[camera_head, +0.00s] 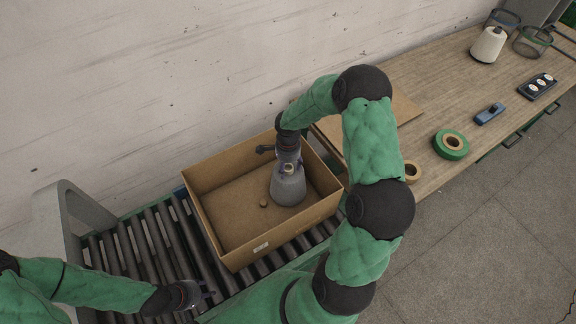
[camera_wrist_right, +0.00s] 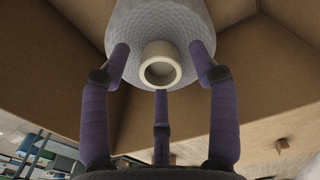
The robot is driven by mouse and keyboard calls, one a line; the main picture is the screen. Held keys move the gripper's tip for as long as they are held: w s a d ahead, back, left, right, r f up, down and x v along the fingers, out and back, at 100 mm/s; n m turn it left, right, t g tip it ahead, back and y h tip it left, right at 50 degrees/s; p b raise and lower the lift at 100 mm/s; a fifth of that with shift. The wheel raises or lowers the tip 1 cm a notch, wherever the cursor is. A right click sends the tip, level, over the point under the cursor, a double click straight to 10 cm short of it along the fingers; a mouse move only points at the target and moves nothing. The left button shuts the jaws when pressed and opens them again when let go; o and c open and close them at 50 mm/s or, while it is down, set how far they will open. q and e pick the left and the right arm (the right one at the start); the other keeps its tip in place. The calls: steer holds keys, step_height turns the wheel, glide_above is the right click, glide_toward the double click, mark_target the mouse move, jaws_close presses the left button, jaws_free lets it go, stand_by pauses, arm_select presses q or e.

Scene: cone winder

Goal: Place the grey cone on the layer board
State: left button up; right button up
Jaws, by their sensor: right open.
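The grey cone (camera_head: 288,187) stands in the cardboard box, toward its right side. My right gripper (camera_head: 289,168) is over the cone's narrow top end. In the right wrist view the cone (camera_wrist_right: 160,25) shows its pale tube end between the open fingers of this gripper (camera_wrist_right: 162,75); whether they touch it is unclear. The layer board is not clearly identifiable; the brown floor of the box (camera_head: 235,210) could be it. My left gripper (camera_head: 204,296) is low over the rollers, too small to tell open from shut.
The box (camera_head: 262,246) rests on a roller conveyor (camera_head: 130,245). A small round knob (camera_head: 263,203) lies in the box. The wooden table (camera_head: 430,85) holds a cream cone (camera_head: 488,45), a green tape roll (camera_head: 451,145), a tan roll (camera_head: 411,171) and a blue device (camera_head: 489,114).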

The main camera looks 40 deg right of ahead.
step_height(320, 180, up, 12)
steer(key=shift+p, duration=0.4)
steer(key=shift+r, duration=0.15)
